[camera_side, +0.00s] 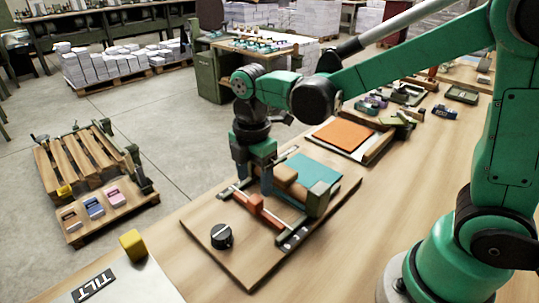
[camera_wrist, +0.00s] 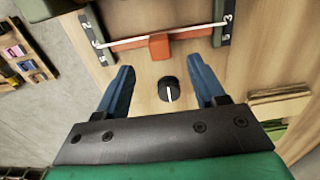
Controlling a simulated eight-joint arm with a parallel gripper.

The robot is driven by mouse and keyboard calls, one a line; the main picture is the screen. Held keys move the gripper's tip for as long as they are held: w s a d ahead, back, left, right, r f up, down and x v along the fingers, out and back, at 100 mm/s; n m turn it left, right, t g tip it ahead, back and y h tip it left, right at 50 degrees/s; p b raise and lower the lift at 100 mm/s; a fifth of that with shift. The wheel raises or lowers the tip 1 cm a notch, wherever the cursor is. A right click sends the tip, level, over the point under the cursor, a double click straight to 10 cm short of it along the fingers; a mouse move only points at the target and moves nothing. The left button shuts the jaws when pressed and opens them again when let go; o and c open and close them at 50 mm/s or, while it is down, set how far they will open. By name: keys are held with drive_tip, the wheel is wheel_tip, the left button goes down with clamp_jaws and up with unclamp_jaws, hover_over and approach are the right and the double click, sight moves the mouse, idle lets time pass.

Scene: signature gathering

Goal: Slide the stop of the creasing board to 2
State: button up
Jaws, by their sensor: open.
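The creasing board (camera_side: 205,232) is a wooden board on the table. Its stop is a red bar with a raised red block (camera_side: 254,204), and a thin pale rod runs beside it. In the wrist view the red block (camera_wrist: 159,46) sits just beyond my fingertips, between dark side scales with white digits (camera_wrist: 226,20); the digits by the rod are too small to read surely. My gripper (camera_side: 254,181) is open over the board, and in the wrist view its blue fingers (camera_wrist: 160,64) are spread with nothing between them at tip height. Contact with the stop cannot be told.
A black knob with a white line (camera_side: 221,236) is on the board's near corner, and shows between my fingers (camera_wrist: 168,90). A teal sheet (camera_side: 315,171) and tan roller (camera_side: 285,177) lie behind the stop. A yellow block (camera_side: 132,243) and TILT label (camera_side: 94,285) are left.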

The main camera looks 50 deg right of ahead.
sight(256, 200)
drive_tip(key=shift+f, duration=2.65)
clamp_jaws()
drive_tip(key=shift+s, duration=0.1)
